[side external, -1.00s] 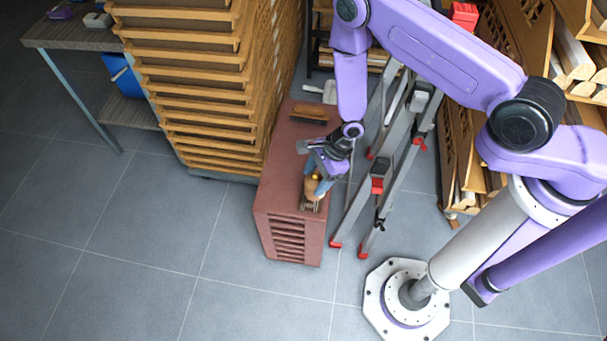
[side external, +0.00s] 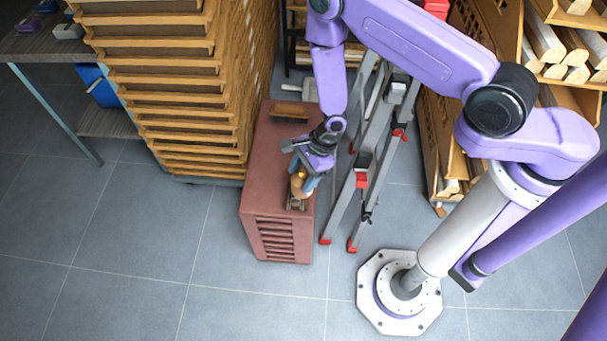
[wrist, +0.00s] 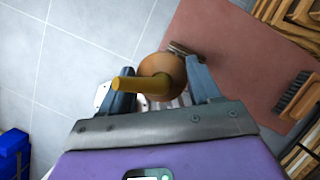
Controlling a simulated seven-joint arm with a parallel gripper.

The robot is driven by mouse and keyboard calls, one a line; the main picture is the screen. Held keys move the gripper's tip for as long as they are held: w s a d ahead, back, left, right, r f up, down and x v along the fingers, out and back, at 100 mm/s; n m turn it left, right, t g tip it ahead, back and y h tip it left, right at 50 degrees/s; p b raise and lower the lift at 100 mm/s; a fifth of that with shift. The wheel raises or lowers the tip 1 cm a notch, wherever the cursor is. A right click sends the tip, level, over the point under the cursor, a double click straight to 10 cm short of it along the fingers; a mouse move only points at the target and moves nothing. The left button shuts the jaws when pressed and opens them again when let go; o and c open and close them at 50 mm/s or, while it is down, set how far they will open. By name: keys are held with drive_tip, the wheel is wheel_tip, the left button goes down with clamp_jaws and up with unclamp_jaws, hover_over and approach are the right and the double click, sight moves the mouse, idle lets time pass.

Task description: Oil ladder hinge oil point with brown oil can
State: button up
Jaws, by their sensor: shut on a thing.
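The brown oil can (side external: 299,186) is at the front end of the reddish-brown cabinet's top in the side view. My gripper (side external: 308,180) is shut on the can, a blue finger on each side; the fingers also show in the wrist view (wrist: 162,88). I cannot tell whether the can touches the cabinet top. The grey ladder (side external: 344,206) with red feet stands just right of the cabinet. Its hinge oil point is too small to make out.
The cabinet (side external: 263,180) also bears a brush (side external: 289,112) and a small tool (side external: 296,203) beside the can. A tall wooden rack (side external: 185,95) stands left, shelves of wood (side external: 560,55) stand right. The floor in front is clear.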

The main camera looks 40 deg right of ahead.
drive_tip(key=w+r+n+g, duration=0.2)
drive_tip(key=r+n, duration=0.3)
drive_tip(key=r, duration=0.2)
drive_tip(key=w+r+n+g, duration=0.25)
drive_tip(key=r+n, duration=0.25)
drive_tip(key=r, duration=0.3)
drive_tip(key=s+d+r+n+g+h, duration=0.15)
drive_tip(key=d+r+n, duration=0.4)
drive_tip(key=d, duration=0.55)
drive_tip(key=s+d+r+n+h, duration=0.2)
drive_tip(key=d+r+n, duration=0.3)
drive_tip(key=d, duration=0.6)
drive_tip(key=w+d+r+m+t+y, duration=0.3)
drive_tip(key=w+d+r+m, duration=0.8)
drive_tip(key=w+d, duration=0.2)
drive_tip(key=d+r+m+t, duration=0.1)
drive_tip(key=d+r+m, duration=0.5)
drive_tip(key=d, duration=0.3)
drive_tip(key=shift+s+d+r+m+t+y, duration=0.35)
drive_tip(key=shift+s+r+t, duration=0.1)
drive_tip(key=shift+r, duration=0.15)
